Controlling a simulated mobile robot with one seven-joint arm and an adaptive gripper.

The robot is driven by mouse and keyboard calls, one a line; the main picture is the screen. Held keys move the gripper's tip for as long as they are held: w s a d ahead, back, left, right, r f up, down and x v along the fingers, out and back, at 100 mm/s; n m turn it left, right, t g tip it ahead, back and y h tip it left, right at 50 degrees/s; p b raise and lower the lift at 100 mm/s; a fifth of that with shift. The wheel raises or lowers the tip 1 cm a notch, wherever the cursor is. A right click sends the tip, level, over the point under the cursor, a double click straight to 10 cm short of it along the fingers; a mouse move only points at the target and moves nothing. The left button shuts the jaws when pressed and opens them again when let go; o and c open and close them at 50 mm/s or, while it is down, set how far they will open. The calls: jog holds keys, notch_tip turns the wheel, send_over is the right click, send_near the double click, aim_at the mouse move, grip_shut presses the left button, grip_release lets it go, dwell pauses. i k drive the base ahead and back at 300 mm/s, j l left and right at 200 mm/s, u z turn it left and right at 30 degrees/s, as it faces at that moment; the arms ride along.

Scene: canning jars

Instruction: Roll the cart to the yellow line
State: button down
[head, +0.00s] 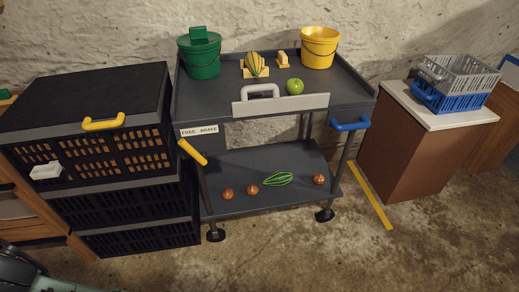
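The dark grey two-shelf cart (290,172) stands upright on the floor in the middle of the head view. A blue handle (350,124) sticks out at its right end. A lever with a yellow grip (192,152) slants at its front left, below a label that reads "FREE BRAKE" (199,131). A pale panel with a grey handle (262,92) is on the front of the top shelf. The yellow line (372,197) lies on the floor to the right of the cart, apart from its front right wheel (325,214). My gripper is not in view.
The top shelf bears green (201,60) and yellow (319,49) buckets, an apple (295,87) and other items. Onions and a striped green vegetable (277,179) lie below. Black crates (90,100) stand close at left. A brown cabinet (420,155) stands just beyond the line.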

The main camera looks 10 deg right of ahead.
aim_at(199, 109)
jog(key=j+z, duration=0.15)
jog(key=z, duration=0.15)
jog(key=i+j+z, duration=0.1)
jog(key=z, duration=0.25)
jog(key=i+j+z, duration=0.25)
jog(key=z, duration=0.3)
jog(key=i, duration=0.25)
